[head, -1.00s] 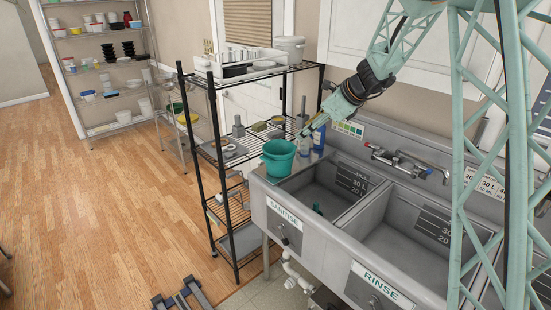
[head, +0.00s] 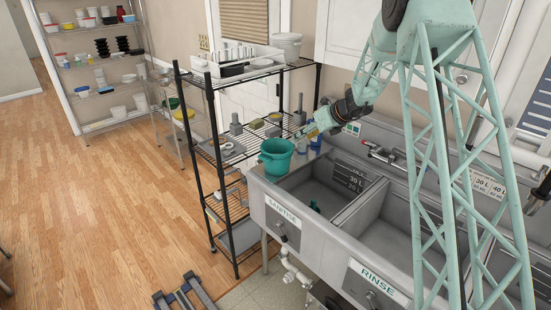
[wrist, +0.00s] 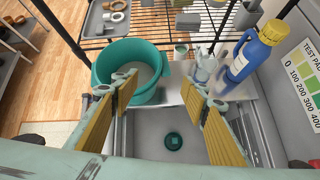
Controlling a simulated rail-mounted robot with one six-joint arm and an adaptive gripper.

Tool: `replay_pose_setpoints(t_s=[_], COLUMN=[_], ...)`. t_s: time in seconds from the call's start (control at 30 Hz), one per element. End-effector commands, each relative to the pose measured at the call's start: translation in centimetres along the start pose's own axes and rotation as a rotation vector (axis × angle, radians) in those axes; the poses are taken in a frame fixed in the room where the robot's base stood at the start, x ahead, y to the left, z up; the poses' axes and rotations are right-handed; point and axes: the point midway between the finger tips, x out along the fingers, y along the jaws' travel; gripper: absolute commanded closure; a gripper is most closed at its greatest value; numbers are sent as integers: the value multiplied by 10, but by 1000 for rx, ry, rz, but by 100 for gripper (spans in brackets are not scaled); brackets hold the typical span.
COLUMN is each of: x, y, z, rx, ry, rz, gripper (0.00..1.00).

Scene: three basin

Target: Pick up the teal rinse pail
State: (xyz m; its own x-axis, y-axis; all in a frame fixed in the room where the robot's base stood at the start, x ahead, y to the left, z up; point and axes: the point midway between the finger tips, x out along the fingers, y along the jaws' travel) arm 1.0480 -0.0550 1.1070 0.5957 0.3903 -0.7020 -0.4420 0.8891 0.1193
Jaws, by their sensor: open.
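The teal rinse pail (head: 277,160) stands upright on the left ledge of the sink, beside the sanitise basin. In the wrist view the pail (wrist: 147,92) is at left of centre, with its open top toward the camera. My gripper (head: 308,131) is just above and to the right of the pail in the head view. In the wrist view my gripper (wrist: 168,90) has its two yellow-padded fingers spread wide and nothing between them. The left finger overlaps the pail's near side in the picture; I cannot tell whether it touches.
A black wire rack (head: 240,150) stands close behind and left. The sanitise basin (head: 318,190) lies below, with a teal drain piece (wrist: 174,141).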

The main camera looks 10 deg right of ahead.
Motion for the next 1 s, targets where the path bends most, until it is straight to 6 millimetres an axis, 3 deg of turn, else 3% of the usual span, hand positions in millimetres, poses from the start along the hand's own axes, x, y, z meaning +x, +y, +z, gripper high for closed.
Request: replay_pose_setpoints(t_s=[0.47,1.0], x=[5,57], y=[0,0], z=[0,-1], rx=[0,0], ry=[1,1], rz=[0,0], gripper=[59,59])
